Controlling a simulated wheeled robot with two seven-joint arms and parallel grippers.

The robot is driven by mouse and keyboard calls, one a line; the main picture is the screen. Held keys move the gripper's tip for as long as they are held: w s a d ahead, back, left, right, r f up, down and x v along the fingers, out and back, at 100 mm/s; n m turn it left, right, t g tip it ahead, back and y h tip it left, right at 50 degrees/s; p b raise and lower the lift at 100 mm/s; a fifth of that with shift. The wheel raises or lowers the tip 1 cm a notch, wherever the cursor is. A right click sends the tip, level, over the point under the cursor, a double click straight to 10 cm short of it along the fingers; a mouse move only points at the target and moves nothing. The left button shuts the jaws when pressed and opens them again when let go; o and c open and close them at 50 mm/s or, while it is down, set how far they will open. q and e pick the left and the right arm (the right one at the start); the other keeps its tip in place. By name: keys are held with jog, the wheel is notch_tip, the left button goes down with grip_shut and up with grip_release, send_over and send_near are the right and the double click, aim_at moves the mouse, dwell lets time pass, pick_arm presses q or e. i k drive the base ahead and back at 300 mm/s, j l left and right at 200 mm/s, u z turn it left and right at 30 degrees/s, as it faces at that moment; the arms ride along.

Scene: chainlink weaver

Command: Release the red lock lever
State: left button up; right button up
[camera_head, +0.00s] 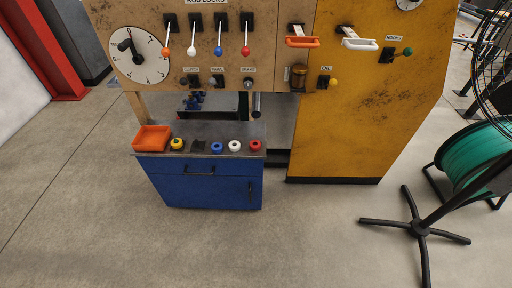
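The red lock lever (246,49) is the rightmost in a row under the "ROD LOCKS" label on the tan upper panel. Its thin pale shaft hangs down from a black slotted mount, with the red knob at the lower end. Beside it to the left are the blue lever (218,50), the white lever (191,50) and the orange lever (166,51), also hanging with knobs low. Neither of my grippers is in view, and nothing touches the red lever.
A dial (140,56) is left of the levers. Below, a blue cabinet (205,188) juts forward with an orange tray (152,138) and coloured knobs. The floor in front is clear; a fan stand (418,228) is at right.

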aim_at(245, 50)
jog(key=i+j+z, duration=0.1)
jog(key=z, duration=0.3)
jog(key=i+j+z, duration=0.2)
jog(key=z, duration=0.2)
jog(key=i+j+z, duration=0.2)
jog(key=z, duration=0.2)
